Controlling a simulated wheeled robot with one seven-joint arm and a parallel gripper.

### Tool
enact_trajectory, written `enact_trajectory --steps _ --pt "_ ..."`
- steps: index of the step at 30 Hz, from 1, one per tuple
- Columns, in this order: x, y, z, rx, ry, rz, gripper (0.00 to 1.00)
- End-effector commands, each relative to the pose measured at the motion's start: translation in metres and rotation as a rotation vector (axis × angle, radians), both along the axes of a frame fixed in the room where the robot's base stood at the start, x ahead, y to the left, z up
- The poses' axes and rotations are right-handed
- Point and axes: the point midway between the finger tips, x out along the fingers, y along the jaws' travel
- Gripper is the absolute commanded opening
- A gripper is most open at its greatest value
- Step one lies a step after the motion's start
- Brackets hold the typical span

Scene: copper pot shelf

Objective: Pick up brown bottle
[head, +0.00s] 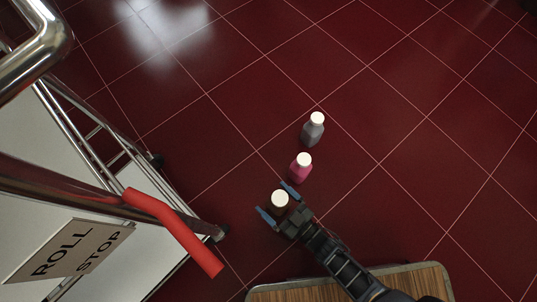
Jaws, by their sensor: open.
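The brown bottle (279,200) is seen from above, with a pale cream cap and little of its dark body showing. It is between the two blue-tipped fingers of my gripper (277,203), near the bottom centre of the head view. My gripper is open, with one finger on each side of the bottle. I cannot tell whether either finger touches it, or how high the gripper is relative to it.
A pink bottle (301,170) and a grey bottle (313,132), both white-capped, stand just beyond on the dark red tiles. A metal cart (110,160) with a red handle (180,232) is at left. The tiled floor at right is clear.

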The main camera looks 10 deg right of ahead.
Motion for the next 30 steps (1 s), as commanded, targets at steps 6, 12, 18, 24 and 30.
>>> enact_trajectory --steps 6,12,18,24,30 --pt "0.0017 0.0002 -0.0004 0.0 0.001 0.0 0.96" --pt "0.0018 0.0003 -0.0003 0.0 0.001 0.0 0.84" --pt "0.0017 0.0003 -0.0002 0.0 0.001 0.0 0.65" --pt "0.0017 0.0003 -0.0002 0.0 0.001 0.0 0.46" --pt "0.0019 0.0004 0.0 0.0 0.0 0.0 0.35"
